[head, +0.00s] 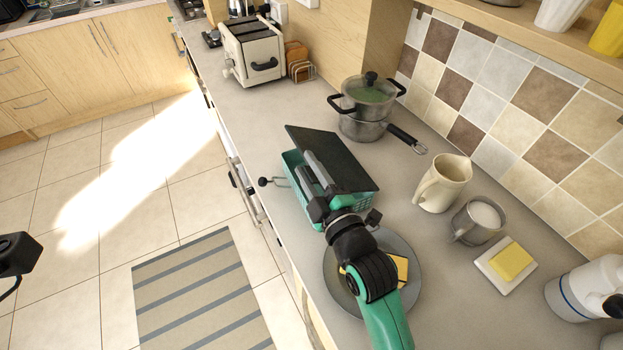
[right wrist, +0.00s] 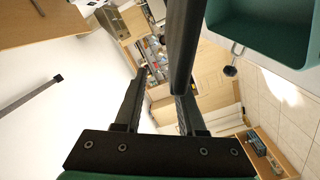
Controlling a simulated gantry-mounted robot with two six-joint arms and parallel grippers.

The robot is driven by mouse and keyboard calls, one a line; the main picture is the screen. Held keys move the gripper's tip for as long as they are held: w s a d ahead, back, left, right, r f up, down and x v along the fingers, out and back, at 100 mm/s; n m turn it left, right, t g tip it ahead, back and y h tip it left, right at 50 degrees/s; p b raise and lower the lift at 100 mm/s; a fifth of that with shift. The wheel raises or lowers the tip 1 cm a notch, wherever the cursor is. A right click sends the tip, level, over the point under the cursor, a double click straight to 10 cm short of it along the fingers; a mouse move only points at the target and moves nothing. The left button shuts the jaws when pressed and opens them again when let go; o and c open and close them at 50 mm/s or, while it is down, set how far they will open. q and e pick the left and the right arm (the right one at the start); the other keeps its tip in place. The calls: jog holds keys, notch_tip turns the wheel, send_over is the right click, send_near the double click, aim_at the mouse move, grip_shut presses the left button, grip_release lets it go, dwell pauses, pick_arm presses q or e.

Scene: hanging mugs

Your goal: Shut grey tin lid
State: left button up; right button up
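The teal tin (head: 296,180) stands on the counter with its dark grey lid (head: 345,158) raised and tilted toward the wall side. The tin's open inside also shows at the upper right of the right wrist view (right wrist: 265,30). My right gripper (head: 313,170) is over the tin, at the front side of the lid, and hides part of both. Its two fingers are apart in the right wrist view (right wrist: 160,85). A dark edge, seemingly the lid (right wrist: 186,40), overlaps the right finger; contact cannot be told. A black part of my left arm (head: 18,254) shows at the left edge, its fingers unclear.
A grey plate (head: 333,268) with yellow food lies under my right arm. A pot (head: 368,100) stands behind the tin, with a pan handle beside it. A cream jug (head: 443,183), a grey mug (head: 478,221) and a butter dish (head: 506,262) stand to the right. A toaster (head: 252,52) is farther back.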

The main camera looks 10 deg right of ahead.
jog(key=s+a+r+p, duration=0.1)
jog(key=s+r+p, duration=0.9)
jog(key=s, duration=0.4)
jog(key=shift+a+r, duration=0.35)
jog(key=shift+r, duration=0.55)
jog(key=w+d+r+m+t+h+p, duration=0.1)
jog(key=d+r+m+t+h+p, duration=0.3)
jog(key=r, duration=0.7)
jog(key=w+d+r+t+y+b, duration=0.1)
jog(key=d+r, duration=0.5)
jog(key=r, duration=0.6)
jog(key=s+d+r+m+t, duration=0.1)
jog(key=s+r+m+t, duration=0.1)
jog(key=r+m, duration=0.3)
jog(key=s+d+r+m+t, duration=0.1)
jog(key=s+r+m+t, duration=0.2)
jog(key=r, duration=0.7)
jog(key=shift+s+d+r+m+y+p, duration=0.35)
jog(key=shift+s+m, duration=0.35)
jog(key=shift+m, duration=0.4)
